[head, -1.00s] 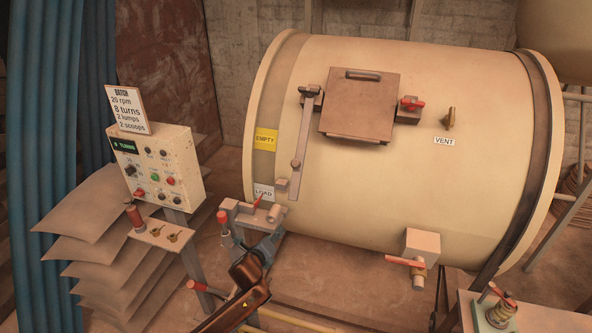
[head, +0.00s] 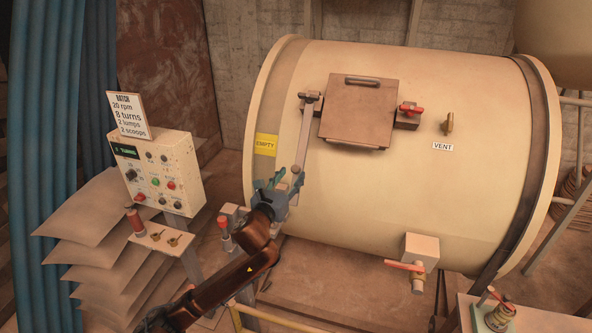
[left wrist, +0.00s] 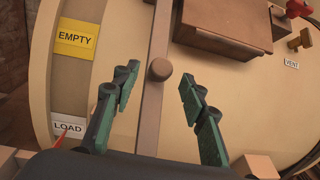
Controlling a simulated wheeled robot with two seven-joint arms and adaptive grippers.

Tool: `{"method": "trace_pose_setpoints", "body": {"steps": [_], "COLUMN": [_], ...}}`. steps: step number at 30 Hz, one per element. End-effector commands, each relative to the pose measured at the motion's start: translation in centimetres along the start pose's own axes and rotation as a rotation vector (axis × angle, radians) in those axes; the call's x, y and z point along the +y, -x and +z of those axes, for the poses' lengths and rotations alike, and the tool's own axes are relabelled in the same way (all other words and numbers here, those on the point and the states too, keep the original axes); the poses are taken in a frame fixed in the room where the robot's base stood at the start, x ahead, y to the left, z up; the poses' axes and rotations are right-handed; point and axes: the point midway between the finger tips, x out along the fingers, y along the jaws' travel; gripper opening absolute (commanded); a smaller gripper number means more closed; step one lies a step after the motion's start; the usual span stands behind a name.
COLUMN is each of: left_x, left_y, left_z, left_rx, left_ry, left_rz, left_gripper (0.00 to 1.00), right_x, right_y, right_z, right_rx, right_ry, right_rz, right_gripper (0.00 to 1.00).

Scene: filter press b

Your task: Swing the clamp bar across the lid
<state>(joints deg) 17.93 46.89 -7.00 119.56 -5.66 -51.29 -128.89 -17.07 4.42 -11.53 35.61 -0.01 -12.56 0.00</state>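The clamp bar (head: 308,130) is a long grey strip. It hangs down from a pivot at the lid's upper left corner, along the drum beside the lid (head: 357,112), not across it. The lid is a brown square plate with a handle on top. My left gripper (head: 279,180) is at the bar's lower end. In the left wrist view my left gripper (left wrist: 160,82) is open, its green-padded fingers on either side of the bar (left wrist: 155,105) and its round knob (left wrist: 160,69), with gaps visible. My right gripper is not in view.
A red-handled latch (head: 411,109) sits right of the lid, with a vent valve (head: 448,124) beyond it. The cream drum (head: 480,150) fills the middle. A control panel (head: 158,172) stands left, and a red-handled valve (head: 408,265) is low on the drum.

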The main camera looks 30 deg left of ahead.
Motion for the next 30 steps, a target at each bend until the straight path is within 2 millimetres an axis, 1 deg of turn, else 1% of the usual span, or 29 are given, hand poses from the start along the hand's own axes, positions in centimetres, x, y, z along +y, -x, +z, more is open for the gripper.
{"method": "trace_pose_setpoints", "body": {"steps": [1,3,6,9,13,20,30], "left_x": [0.0,0.0,0.0,0.0,0.0,0.0,0.0], "left_y": [-0.9,-2.0,-3.2,-4.1,-4.5,-4.5,-4.5], "left_z": [0.1,0.1,0.0,0.0,0.0,-0.1,-0.1], "left_rx": [-0.001,0.0,0.001,0.001,0.001,0.001,0.001], "left_ry": [0.005,0.005,0.004,0.003,0.003,0.002,0.003], "left_rz": [0.001,0.001,0.002,0.001,0.0,0.0,-0.001], "left_gripper": [0.39,0.39,0.39,0.39,0.39,0.39,0.15], "right_x": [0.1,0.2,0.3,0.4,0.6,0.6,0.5], "right_y": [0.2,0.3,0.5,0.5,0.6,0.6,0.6], "right_z": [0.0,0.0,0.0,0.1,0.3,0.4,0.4], "right_rx": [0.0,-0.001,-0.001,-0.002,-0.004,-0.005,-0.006], "right_ry": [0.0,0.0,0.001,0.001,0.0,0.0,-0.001], "right_rz": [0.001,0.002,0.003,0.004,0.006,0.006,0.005], "right_gripper": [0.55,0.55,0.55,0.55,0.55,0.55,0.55]}}
